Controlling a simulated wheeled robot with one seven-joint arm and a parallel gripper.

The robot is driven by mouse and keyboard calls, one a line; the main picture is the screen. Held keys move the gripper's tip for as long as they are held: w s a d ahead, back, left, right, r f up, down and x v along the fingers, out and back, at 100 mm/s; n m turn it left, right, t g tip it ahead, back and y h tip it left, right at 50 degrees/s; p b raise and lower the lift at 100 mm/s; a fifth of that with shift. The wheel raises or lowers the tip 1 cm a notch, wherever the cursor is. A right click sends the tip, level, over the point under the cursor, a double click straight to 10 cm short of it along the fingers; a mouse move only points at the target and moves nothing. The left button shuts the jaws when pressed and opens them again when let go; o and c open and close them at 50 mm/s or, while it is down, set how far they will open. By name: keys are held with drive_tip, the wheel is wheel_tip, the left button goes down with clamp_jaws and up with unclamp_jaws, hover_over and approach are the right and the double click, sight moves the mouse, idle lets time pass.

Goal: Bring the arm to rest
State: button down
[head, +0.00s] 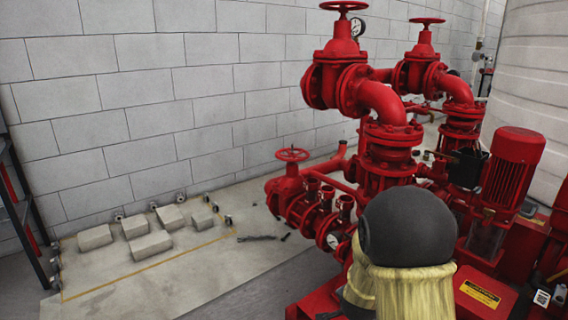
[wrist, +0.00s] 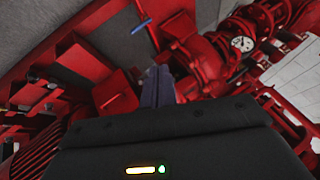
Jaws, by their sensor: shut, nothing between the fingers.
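My gripper (wrist: 157,76) shows in the wrist view as grey fingers beyond the dark wrist housing, shut with nothing between them. Red pump parts lie beyond the fingertips; I cannot tell the exact gap. In the head view, the black and pale yellow parts of my arm (head: 408,235) stand at the lower right, in front of the red pumpset (head: 385,165). My gripper is hidden there.
The pumpset has red handwheels (head: 344,7) and a motor (head: 514,165) close to the arm. A white-faced gauge (wrist: 242,44) shows in the wrist view. Grey blocks (head: 152,245) lie on the floor at left. Floor between the blocks and pumpset is mostly clear.

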drive_tip(key=s+a+r+n+g+y+p, duration=0.1)
drive_tip(key=s+a+r+n+g+p, duration=0.1)
drive_tip(key=s+r+n, duration=0.55)
drive_tip(key=s+a+r+n+g+y+p, duration=0.15)
drive_tip(key=s+r+n, duration=0.3)
drive_tip(key=s, duration=0.65)
wheel_tip(320, 180, up, 37)
drive_tip(key=p, duration=3.8)
drive_tip(key=shift+d+r+n+g, duration=0.15)
drive_tip(key=shift+d+n+g, duration=0.05)
drive_tip(key=shift+n+g, duration=0.15)
